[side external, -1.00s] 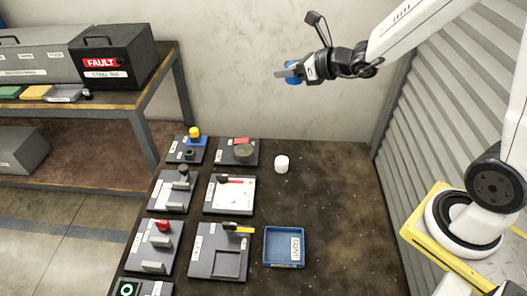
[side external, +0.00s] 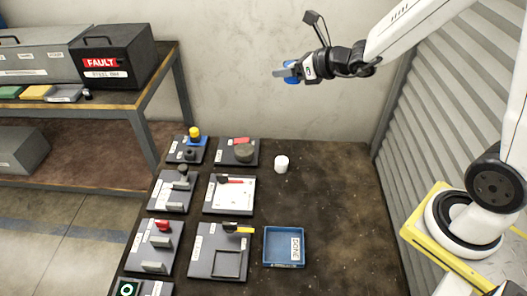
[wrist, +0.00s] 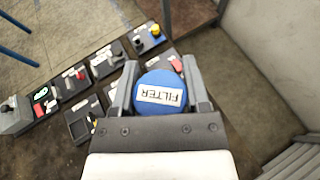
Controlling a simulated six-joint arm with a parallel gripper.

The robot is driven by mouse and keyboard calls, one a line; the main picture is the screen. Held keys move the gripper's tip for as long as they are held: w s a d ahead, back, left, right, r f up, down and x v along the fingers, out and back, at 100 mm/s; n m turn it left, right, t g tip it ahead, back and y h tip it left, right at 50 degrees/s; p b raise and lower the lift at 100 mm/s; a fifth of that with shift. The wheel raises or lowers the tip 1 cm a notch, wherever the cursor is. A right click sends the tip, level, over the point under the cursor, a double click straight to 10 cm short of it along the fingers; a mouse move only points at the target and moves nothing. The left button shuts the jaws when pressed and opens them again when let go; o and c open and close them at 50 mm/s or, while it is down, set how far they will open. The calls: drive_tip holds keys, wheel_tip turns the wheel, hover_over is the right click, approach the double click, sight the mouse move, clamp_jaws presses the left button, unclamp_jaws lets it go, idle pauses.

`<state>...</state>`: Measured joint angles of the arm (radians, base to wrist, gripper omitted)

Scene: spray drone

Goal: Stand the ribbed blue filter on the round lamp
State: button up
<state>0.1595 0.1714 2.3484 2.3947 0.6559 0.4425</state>
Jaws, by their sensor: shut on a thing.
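The blue filter (wrist: 152,80) is a round blue piece with a white FILTER label, facing the wrist camera. My gripper (wrist: 160,66) is shut on it, one finger on each side. In the side external view my gripper (side external: 284,72) holds the filter (side external: 291,78) high above the back of the table, clear of everything. Its ribs are too small to make out. A dark round piece (side external: 243,153) stands on a plate at the back of the table, and a green ring (side external: 126,290) shows on a panel at the front left. I cannot tell which is the round lamp.
A small white cylinder (side external: 282,163) stands alone right of the plates. A blue tray (side external: 268,262) lies nearer the front. Several dark plates with switches and levers fill the table's left side. The right side of the table (side external: 345,215) is clear. A wall stands behind.

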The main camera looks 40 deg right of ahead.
drive_tip(key=w+a+f+n+y, duration=0.2)
drive_tip(key=w+a+f, duration=0.1)
drive_tip(key=w+f, duration=0.6)
drive_tip(key=n+g+y, duration=0.1)
drive_tip(key=g+y, duration=0.1)
hover_over(240, 149)
wheel_tip(240, 149, down, 11)
drive_tip(key=shift+w+f, duration=0.15)
drive_tip(key=shift+f, duration=0.2)
drive_tip(key=shift+f, duration=3.15)
drive_tip(key=shift+f, duration=0.65)
drive_tip(key=o, duration=1.3)
drive_tip(key=shift+o, duration=0.2)
drive_tip(key=v, duration=0.7)
drive_tip(key=shift+s+d, duration=0.2)
drive_tip(key=shift+s, duration=0.15)
